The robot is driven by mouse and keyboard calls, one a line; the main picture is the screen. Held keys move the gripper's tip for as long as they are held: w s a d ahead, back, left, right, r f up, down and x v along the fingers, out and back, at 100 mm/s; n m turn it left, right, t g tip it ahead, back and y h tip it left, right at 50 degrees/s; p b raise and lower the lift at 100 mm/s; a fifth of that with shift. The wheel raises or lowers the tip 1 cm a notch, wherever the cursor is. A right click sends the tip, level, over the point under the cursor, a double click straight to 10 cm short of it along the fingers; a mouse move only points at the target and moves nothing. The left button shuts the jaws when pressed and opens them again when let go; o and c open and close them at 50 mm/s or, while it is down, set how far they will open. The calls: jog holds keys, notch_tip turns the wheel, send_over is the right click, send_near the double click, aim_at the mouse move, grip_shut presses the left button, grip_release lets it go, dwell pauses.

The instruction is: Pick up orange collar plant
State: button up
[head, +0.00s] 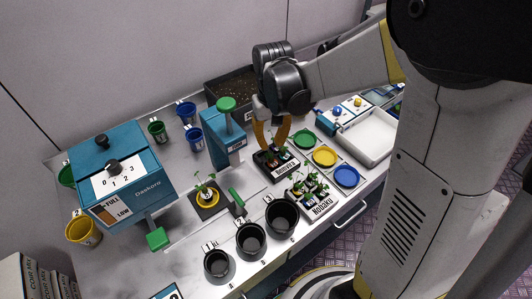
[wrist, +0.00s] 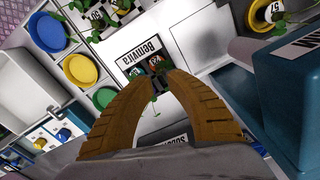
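In the wrist view the fingers of my gripper (wrist: 161,76) stand apart, on either side of a small seedling (wrist: 154,98) with thin green leaves. An orange-red collar (wrist: 154,63) shows just beyond the fingertips, with a teal one (wrist: 136,71) beside it. The fingers partly hide these collars, and I cannot tell whether they touch the plant.
A white tray of seedlings (head: 330,207) stands in front. A yellow-ringed plant (head: 208,198) sits on a black pad to the left. A blue stand with a green knob (head: 222,147) is close left. Green, yellow and blue dishes (head: 324,157) lie right. Black cups (head: 250,241) line the front edge.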

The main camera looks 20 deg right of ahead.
aim_at(271, 156)
jog(key=f+b, duration=0.1)
jog(key=f, duration=0.1)
jog(key=f+b, duration=0.1)
jog(key=f, duration=0.2)
jog(key=f+b, duration=0.1)
jog(key=f, duration=0.2)
jog(key=shift+w+d, duration=0.15)
jog(key=shift+w, duration=0.1)
jog(key=shift+r, duration=0.1)
grip_shut()
